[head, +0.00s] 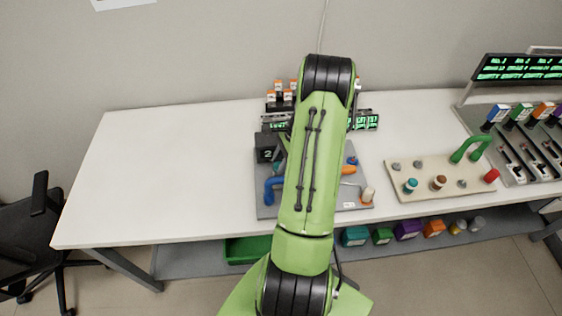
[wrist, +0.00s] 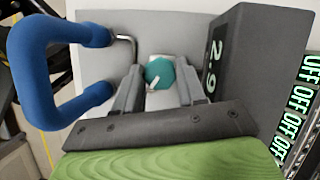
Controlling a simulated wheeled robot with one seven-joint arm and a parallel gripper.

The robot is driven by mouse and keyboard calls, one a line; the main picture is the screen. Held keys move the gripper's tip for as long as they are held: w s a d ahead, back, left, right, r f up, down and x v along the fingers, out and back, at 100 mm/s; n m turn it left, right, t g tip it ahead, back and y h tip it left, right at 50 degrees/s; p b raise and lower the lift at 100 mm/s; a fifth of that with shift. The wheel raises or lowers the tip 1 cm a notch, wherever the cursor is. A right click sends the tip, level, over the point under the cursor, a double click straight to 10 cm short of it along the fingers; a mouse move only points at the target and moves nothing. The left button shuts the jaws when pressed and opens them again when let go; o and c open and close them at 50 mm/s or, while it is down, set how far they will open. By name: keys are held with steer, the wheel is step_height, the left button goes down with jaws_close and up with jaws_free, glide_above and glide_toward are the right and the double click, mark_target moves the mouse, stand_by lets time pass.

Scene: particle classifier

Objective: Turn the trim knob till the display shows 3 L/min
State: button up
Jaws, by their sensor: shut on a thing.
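The trim knob (wrist: 159,69) is a teal knob with a white pointer mark, seen between my fingertips in the wrist view. My gripper (wrist: 158,84) is shut on it, one grey finger on each side. The display (wrist: 213,66) is on a black box just right of the knob and appears to read 2.9, turned sideways in the picture.
A blue curved handle (wrist: 40,65) stands left of the gripper, beside a bent metal rod (wrist: 133,46). Green lettered displays (wrist: 296,115) line the right edge. On the white table (head: 150,165), a beige board (head: 450,184) with knobs lies right; the left is clear.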

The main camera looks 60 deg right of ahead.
steer(key=shift+c, duration=0.8)
steer(key=shift+r+n+p, duration=0.2)
steer(key=shift+n+p, duration=0.5)
steer(key=shift+w+f+g, duration=0.1)
steer(key=shift+f+g, duration=0.05)
steer(key=shift+g, duration=0.15)
steer(key=o, duration=1.1)
steer(key=p+v, duration=0.2)
steer(key=v, duration=1.3)
steer(key=shift+d+r+p, duration=0.25)
steer(key=shift+r+p, duration=0.05)
steer(key=shift+p, duration=0.1)
